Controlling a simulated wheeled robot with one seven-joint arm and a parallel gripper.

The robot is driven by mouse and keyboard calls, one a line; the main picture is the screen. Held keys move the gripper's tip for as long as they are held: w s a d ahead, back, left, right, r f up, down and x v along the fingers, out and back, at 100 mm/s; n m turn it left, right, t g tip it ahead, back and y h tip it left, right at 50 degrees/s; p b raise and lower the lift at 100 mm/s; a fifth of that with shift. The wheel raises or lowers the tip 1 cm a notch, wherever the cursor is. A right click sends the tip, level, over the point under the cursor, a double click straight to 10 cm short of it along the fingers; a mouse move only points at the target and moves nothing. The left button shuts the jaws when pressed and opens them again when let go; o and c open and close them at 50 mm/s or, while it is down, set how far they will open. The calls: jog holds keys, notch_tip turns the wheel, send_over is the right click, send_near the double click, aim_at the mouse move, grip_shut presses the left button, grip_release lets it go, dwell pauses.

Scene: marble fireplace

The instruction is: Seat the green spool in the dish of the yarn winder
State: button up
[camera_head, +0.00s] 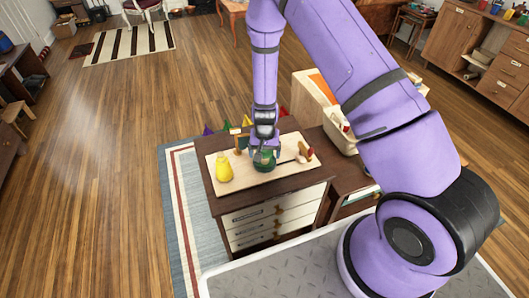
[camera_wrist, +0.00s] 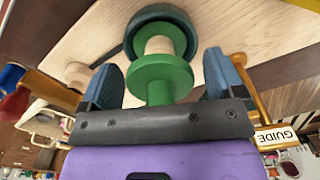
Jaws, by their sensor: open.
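The green spool (camera_wrist: 160,75) has green flanges and a pale core, and stands between my fingers in the wrist view. Its far flange appears to lie inside a dark teal round dish (camera_wrist: 181,19) of the yarn winder; the exact seating depth cannot be told. In the head view the dark green dish (camera_head: 264,162) shows below my gripper (camera_head: 264,147). My gripper (camera_wrist: 160,88) is open, with one blue-grey finger on each side of the spool and gaps visible beside the near flange. The winder's pale board (camera_head: 250,180) lies on a dark cabinet.
A yellow rounded object (camera_head: 223,168) stands on the board left of the dish. A post with a "GUIDE" label (camera_wrist: 275,136) is close beside one finger.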

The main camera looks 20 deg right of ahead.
notch_tip(320, 180, up, 12)
jog(key=shift+r, duration=0.2)
dwell(0.4)
jog(key=s+d+r+n+t+y, duration=0.1)
jog(key=s+r, duration=0.3)
jog(key=r, duration=0.9)
jog(key=s+d+r+n+t+y, duration=0.1)
jog(key=s+r, duration=0.3)
jog(key=r, duration=0.8)
jog(key=s+d+r+n+t+h, duration=0.1)
jog(key=s+d+r, duration=0.1)
jog(key=s+r, duration=0.4)
jog(key=s+d+r+n+t+h, duration=0.1)
jog(key=s+r, duration=0.6)
jog(key=s, duration=0.7)
jog(key=shift+s+d+r+n+t, duration=0.15)
jog(key=shift+s+d+n+t, duration=0.35)
jog(key=shift+d, duration=0.55)
jog(key=shift+w, duration=0.15)
